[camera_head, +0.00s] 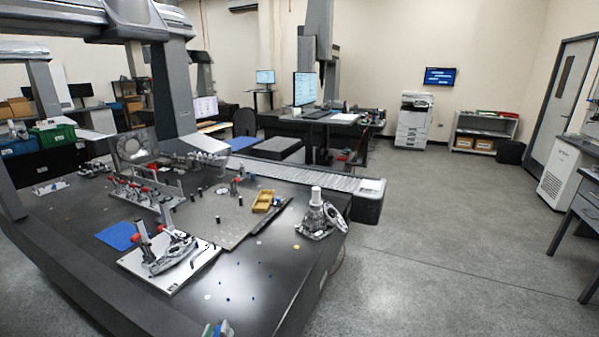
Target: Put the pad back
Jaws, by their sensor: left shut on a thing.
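My left gripper (217,328) shows only as a small part at the bottom edge of the head view, over the front of the dark table. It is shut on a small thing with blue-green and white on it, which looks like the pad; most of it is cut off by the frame. A flat blue mat (118,236) lies on the table at the left, behind a pale fixture plate (172,270). My right gripper is not in view.
The plate carries clamps and a metal part. A grey plate with posts (215,215), a yellow tray (264,200) and a metal flanged part (316,215) stand farther back. Small blue and white dots mark the bare dark table (250,290) at front. Gantry columns rise behind.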

